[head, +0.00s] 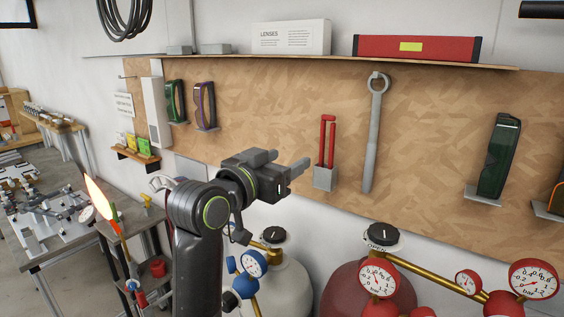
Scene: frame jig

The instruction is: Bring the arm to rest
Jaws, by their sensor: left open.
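My left arm (197,215) rises from the bottom of the head view, dark grey with a green ring at its joint. My left gripper (287,163) is at its end, open and pointing right. It is empty and shows in front of the wooden wall board (270,105), apart from the tools on it. My right gripper is not in view.
Two gas cylinders, one white (285,285) and one dark red (350,290), stand below with gauges and brass fittings. A torch flame (100,197) burns left of my arm. A metal jig table (35,245) stands far left. A red-handled tool (327,140) and wrench (374,135) hang behind.

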